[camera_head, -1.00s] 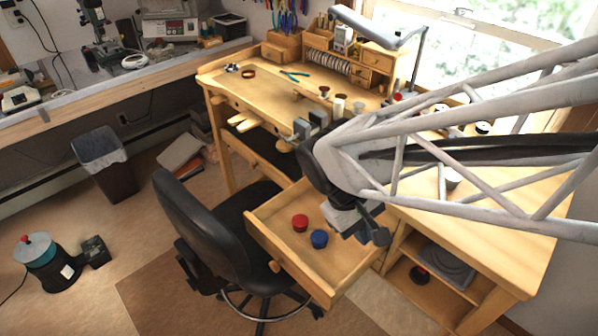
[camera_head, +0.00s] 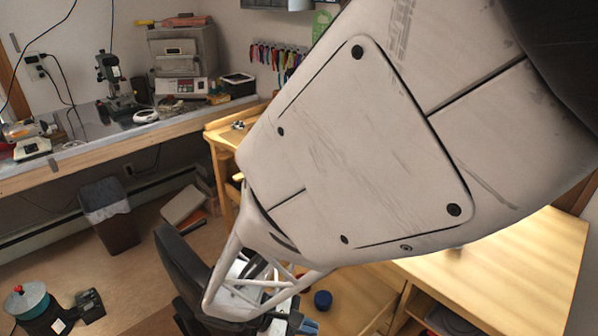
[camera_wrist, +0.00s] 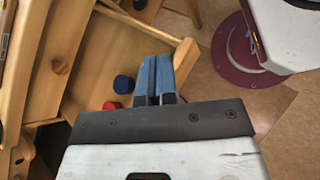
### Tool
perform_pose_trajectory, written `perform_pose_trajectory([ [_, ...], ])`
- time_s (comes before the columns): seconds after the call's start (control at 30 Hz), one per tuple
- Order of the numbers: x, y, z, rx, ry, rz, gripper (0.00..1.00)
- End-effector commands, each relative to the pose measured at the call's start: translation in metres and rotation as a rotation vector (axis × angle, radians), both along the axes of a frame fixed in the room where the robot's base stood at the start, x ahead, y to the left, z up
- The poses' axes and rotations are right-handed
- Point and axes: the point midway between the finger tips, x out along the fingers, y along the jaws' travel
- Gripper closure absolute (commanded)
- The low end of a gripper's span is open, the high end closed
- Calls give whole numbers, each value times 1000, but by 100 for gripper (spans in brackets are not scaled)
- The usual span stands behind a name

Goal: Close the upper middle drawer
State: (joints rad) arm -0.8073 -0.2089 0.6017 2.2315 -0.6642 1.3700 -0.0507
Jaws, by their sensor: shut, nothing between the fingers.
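The light wooden drawer (camera_head: 346,306) stands pulled out of the bench in the head view, largely hidden behind my arm. In the wrist view its inside (camera_wrist: 94,80) and front board (camera_wrist: 150,30) show. A blue round thing (camera_wrist: 123,84) and a red round thing (camera_wrist: 110,105) lie in it; the blue one also shows in the head view (camera_head: 322,299). My gripper (camera_wrist: 157,60) is shut and empty, its blue fingers overlapping the drawer's front corner in the wrist view. I cannot tell whether they touch it. The head view barely shows the fingers (camera_head: 307,326).
The black chair (camera_head: 185,265) stands close to the left of my arm. A bin (camera_head: 109,214) stands further left. The bench top (camera_head: 510,260) is at right.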

Motion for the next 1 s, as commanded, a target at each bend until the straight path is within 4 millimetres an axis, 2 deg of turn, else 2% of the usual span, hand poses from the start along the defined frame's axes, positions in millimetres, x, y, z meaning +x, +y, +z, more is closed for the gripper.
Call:
perform_pose_trajectory([
  [0.57,-31,65,-68,-345,71,406,100],
  [1.0,-67,107,-119,-595,65,704,100],
])
